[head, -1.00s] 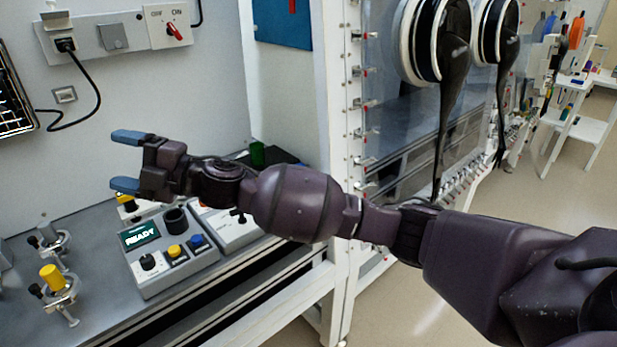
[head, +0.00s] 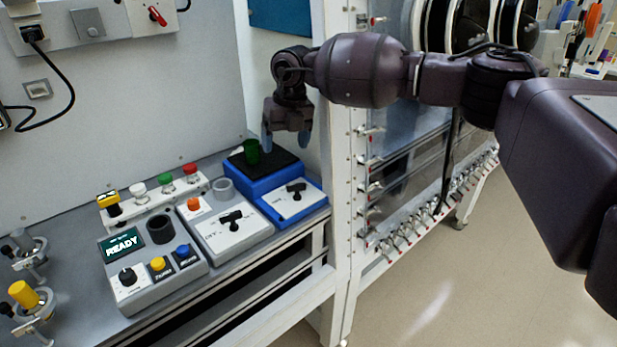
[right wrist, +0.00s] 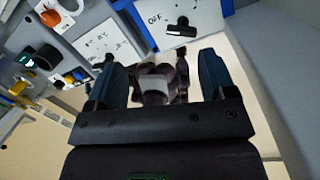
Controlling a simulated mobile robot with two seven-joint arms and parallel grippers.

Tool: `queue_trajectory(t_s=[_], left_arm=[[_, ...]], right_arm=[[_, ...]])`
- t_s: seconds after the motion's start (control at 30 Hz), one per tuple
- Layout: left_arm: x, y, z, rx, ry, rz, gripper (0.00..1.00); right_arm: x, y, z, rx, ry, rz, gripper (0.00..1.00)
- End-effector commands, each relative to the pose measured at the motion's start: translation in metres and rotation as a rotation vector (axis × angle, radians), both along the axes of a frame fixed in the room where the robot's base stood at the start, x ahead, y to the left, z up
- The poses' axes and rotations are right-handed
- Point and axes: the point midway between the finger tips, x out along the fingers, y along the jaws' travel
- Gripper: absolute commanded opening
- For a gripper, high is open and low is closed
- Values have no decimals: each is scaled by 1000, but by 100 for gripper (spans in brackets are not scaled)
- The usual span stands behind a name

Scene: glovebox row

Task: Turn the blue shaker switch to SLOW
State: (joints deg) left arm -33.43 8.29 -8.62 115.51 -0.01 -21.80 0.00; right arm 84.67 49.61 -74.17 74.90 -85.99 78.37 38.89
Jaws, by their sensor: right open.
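The blue shaker (head: 254,186) stands at the right end of the bench, with a black platform on top and a white front panel. A black T-shaped switch (head: 296,188) sits on that panel. In the right wrist view the switch (right wrist: 181,28) is beyond the fingers, and the word OFF shows on the white panel (right wrist: 200,14). My right gripper (head: 286,140) points down above the shaker, with its blue fingers apart and nothing between them. It is apart from the switch. In the right wrist view the gripper (right wrist: 160,62) is also open. My left gripper is out of view.
Further left is a grey READY console (head: 172,290). A white frame post (head: 342,220) stands close on the right.

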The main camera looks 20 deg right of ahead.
Motion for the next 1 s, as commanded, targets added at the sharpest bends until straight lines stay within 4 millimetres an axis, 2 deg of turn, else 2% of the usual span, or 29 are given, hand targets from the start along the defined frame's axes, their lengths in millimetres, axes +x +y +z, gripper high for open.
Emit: queue_trajectory(t_s=[0.13, 0.37, 0.8, 1.0], left_arm=[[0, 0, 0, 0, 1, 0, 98], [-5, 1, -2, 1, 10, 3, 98], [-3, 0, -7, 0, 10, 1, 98], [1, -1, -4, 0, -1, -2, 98]], right_arm=[[-9, -17, 0, -106, 56, -60, 77], [-12, -20, -8, -121, 84, -104, 77], [-13, -19, -78, -118, 85, -101, 77], [-13, -19, -101, -118, 83, -100, 77]])
